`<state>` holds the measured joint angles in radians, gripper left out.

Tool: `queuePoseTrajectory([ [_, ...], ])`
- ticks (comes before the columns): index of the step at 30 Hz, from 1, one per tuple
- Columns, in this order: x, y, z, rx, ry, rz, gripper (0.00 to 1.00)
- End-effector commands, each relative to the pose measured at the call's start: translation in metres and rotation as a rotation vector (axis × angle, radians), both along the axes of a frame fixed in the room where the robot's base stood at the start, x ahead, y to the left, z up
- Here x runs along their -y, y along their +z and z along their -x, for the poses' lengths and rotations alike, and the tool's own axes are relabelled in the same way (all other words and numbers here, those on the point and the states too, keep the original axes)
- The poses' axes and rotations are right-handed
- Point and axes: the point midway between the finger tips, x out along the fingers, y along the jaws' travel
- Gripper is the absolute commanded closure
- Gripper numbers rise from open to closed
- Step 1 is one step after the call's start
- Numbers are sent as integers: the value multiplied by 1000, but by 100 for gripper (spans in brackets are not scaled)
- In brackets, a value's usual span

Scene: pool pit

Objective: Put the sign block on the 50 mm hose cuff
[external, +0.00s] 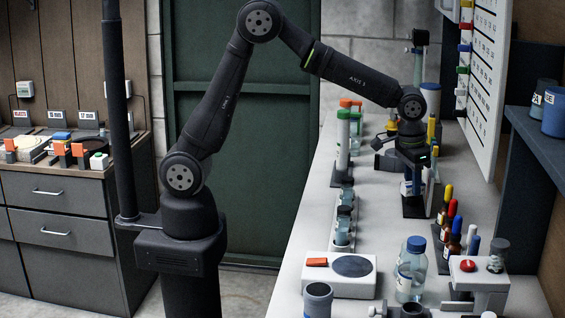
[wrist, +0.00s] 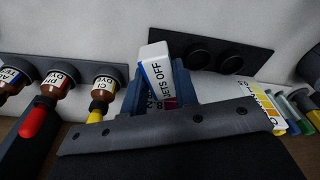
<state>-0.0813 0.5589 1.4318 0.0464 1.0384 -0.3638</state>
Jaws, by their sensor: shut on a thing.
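My gripper (external: 413,172) points down over the back part of the white counter. In the external view the block is too small and covered to make out clearly. I cannot tell for sure which thing is the 50 mm hose cuff; a grey open-topped cylinder (external: 318,298) stands at the counter's near edge.
Dropper bottles (external: 452,240) stand in a row to the right of my gripper. A clear blue-capped bottle (external: 411,268) and a white device with a dark round plate (external: 352,268) are nearer. A tall green-capped tube (external: 342,140) stands left of my gripper.

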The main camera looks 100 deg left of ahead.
Motion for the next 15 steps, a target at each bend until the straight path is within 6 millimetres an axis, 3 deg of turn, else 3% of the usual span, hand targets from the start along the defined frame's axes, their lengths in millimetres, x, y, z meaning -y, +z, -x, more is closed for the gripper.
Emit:
queuePoseTrajectory([
  [8, 101, 20, 5, -2, -79, 3, 96],
  [15, 202, 43, 30, -4, -147, 4, 96],
])
